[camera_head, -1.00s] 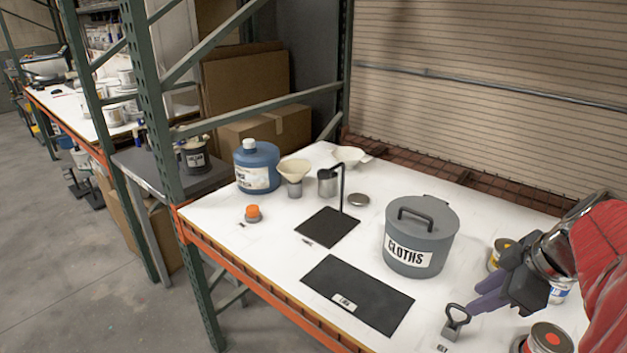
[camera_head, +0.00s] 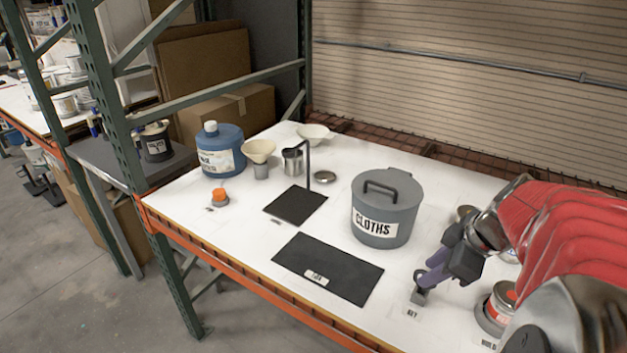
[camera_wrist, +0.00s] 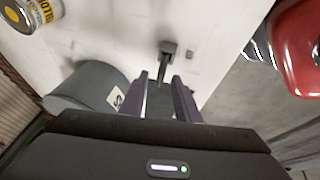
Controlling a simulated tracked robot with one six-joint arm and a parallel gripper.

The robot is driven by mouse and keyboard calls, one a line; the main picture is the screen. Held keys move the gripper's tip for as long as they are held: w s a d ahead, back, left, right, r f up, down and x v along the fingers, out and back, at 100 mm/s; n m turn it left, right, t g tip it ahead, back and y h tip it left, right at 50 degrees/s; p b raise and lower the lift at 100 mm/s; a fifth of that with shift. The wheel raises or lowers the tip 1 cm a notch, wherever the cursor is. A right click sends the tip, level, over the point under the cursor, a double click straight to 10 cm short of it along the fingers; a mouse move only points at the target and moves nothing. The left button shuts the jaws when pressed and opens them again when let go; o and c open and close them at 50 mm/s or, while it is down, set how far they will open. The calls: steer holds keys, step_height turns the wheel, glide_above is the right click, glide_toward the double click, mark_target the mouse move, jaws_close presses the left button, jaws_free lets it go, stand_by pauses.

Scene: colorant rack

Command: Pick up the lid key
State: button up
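The lid key (camera_head: 419,295) is a small grey piece standing behind its "KEY" label near the table's front edge. In the head view its upper part is hidden behind my fingers. My gripper (camera_head: 430,279) is low over it, with purple-grey fingers pointing down and left. In the wrist view the key (camera_wrist: 168,48) shows as a grey block with a stem reaching toward me, just beyond the tips of my gripper (camera_wrist: 160,78). The two fingers are apart, one on each side of the dark handle. I cannot tell whether either finger touches it.
A grey "CLOTHS" bin (camera_head: 382,215) stands left of my gripper. A can with a red-orange top (camera_head: 499,303) is close on the right. A black mat (camera_head: 328,268) lies to the left. A yellow-labelled can (camera_wrist: 42,12) shows in the wrist view.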

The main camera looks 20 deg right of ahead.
stand_by(0.3)
jaws_close()
stand_by(0.5)
